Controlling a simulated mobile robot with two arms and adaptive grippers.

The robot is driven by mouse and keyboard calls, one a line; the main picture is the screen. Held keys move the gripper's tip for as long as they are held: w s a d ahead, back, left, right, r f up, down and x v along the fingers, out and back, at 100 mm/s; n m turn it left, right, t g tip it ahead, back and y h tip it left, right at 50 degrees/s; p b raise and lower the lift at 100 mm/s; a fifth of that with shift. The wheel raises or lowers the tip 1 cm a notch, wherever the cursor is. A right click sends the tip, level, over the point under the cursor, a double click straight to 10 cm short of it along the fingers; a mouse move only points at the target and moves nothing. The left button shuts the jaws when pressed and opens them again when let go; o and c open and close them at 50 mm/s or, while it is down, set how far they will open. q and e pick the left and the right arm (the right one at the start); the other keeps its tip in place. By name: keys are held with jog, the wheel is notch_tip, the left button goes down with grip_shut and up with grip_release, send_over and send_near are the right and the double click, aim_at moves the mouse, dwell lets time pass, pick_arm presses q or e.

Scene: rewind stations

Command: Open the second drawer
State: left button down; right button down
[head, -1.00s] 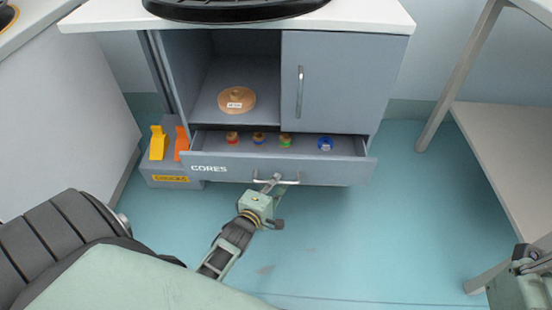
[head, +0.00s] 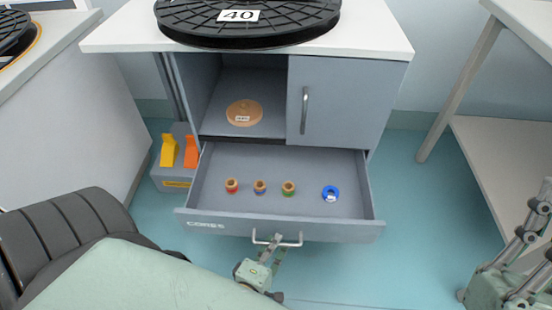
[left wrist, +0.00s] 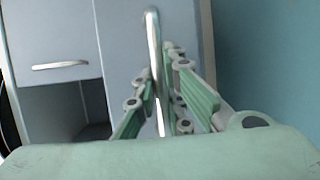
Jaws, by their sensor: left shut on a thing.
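The drawer (head: 212,226), with CORES on its grey front, is pulled well out of the cabinet, below an open compartment and a door. My left gripper (head: 273,246) is shut on the drawer's metal bar handle (head: 292,241). In the left wrist view the handle (left wrist: 153,50) runs between the two green fingers of the left gripper (left wrist: 160,95). My right gripper (head: 525,245) is at the right edge, away from the drawer, partly cut off; its fingertips do not show clearly.
Three small ringed cores (head: 260,187) and a blue ring (head: 331,194) lie in the drawer. A tan disc (head: 244,113) lies in the compartment above. A black reel (head: 250,18) marked 40 is on the cabinet top. A caddy (head: 172,178) with yellow and orange items stands left; a shelf table (head: 490,150) right.

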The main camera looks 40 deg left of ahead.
pick_arm(q)
jog(key=shift+s, duration=0.1)
jog(key=c, duration=1.8)
grip_release()
jog(key=v, duration=1.2)
